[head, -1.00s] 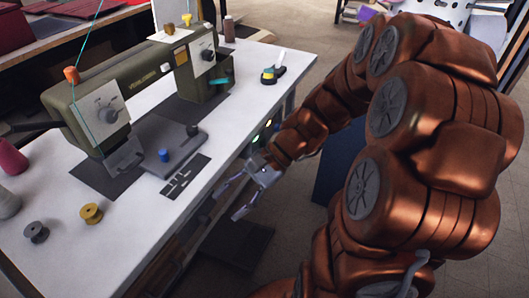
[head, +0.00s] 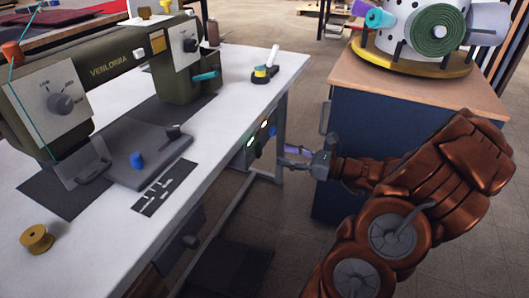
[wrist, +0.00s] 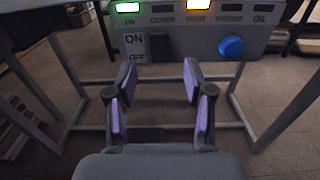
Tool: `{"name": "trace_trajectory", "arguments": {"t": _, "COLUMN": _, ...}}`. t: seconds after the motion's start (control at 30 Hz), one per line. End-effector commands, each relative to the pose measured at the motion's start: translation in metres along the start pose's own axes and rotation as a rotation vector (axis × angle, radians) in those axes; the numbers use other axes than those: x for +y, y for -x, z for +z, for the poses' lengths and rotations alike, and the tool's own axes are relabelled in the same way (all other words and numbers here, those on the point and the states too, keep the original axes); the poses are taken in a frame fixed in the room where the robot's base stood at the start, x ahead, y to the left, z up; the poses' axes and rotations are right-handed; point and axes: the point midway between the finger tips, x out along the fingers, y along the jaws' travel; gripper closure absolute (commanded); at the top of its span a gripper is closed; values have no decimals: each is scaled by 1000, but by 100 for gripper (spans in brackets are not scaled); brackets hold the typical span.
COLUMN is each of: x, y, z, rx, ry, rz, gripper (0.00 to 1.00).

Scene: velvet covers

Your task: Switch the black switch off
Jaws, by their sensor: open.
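The black switch (wrist: 159,47) is a dark rocker on a grey control panel (wrist: 195,36), with ON and OFF labels to its left. Which way it is tipped is hard to tell. In the head view the panel (head: 252,147) hangs under the front edge of the sewing table. My gripper (wrist: 160,88) is open and empty, with purple finger pads, just below and in front of the switch and not visibly touching it. In the head view my gripper (head: 297,158) is to the right of the panel, pointing at it.
The panel also has a green light (wrist: 126,7), a yellow light (wrist: 198,5) and a blue button (wrist: 231,47). An olive sewing machine (head: 120,70) stands on the white table (head: 225,115). A blue cabinet (head: 365,130) stands close behind my arm. Table legs flank the panel.

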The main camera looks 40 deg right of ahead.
Motion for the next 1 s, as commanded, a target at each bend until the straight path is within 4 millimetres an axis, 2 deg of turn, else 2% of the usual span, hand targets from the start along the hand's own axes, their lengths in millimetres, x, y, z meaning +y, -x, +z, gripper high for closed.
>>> {"name": "trace_trajectory", "arguments": {"t": 0.3, "x": 3, "y": -45, "z": 0, "rx": -1, "ry": 2, "rz": 7, "gripper": 48}}
{"name": "trace_trajectory", "arguments": {"t": 0.5, "x": 2, "y": -64, "z": 0, "rx": 1, "ry": 2, "rz": 6, "gripper": 48}}
{"name": "trace_trajectory", "arguments": {"t": 0.93, "x": 2, "y": -70, "z": 1, "rx": 0, "ry": 3, "rz": 4, "gripper": 48}}
{"name": "trace_trajectory", "arguments": {"t": 1.0, "x": 2, "y": -70, "z": 1, "rx": 1, "ry": 3, "rz": 4, "gripper": 55}}
